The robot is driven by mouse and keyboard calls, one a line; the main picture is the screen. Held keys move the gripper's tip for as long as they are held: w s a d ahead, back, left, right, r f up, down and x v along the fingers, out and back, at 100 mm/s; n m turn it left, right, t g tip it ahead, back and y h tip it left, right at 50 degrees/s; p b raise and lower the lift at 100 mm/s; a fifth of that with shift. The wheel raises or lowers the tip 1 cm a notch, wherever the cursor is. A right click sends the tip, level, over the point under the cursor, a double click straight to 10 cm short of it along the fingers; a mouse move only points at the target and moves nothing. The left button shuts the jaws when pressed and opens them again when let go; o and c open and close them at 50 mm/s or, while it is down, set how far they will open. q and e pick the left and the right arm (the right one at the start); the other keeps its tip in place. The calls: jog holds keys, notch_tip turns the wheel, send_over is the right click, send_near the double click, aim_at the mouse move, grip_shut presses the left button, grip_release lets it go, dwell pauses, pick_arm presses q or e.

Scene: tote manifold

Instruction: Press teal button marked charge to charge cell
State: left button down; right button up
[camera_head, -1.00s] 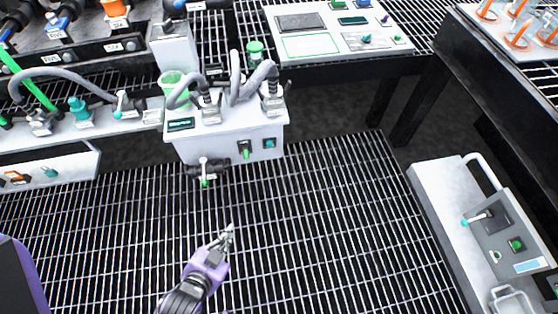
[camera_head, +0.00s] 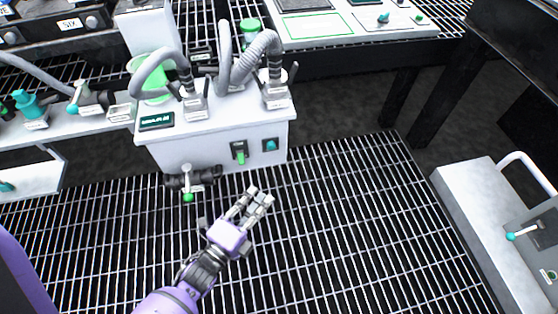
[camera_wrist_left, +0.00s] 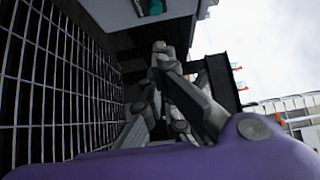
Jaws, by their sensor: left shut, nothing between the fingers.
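A teal button (camera_head: 270,145) in a dark square mount sits on the front face of a white box (camera_head: 215,141), right of a green switch (camera_head: 240,153). I cannot read any marking at it. A teal piece in a dark mount also shows at the top of the left wrist view (camera_wrist_left: 153,7). My left gripper (camera_head: 258,197) is purple and grey, with its fingers shut and empty. It appears in front of the box, below the button in the head view and apart from it. Its fingertips show in the left wrist view (camera_wrist_left: 160,50). My right gripper is not in view.
A black valve with a green-tipped lever (camera_head: 188,182) sticks out from the box's lower front, left of my gripper. Grey hoses (camera_head: 262,48) rise from its top. A white cabinet (camera_head: 482,220) stands at the right. Open grating (camera_head: 350,230) lies between.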

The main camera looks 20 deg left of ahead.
aim_at(271, 147)
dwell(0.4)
pick_arm(q)
jog(key=w+b, duration=0.5)
jog(key=w, duration=0.8)
jog(key=shift+a, duration=0.15)
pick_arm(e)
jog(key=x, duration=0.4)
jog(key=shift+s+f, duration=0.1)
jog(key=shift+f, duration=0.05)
pick_arm(q)
jog(key=shift+w, duration=0.1)
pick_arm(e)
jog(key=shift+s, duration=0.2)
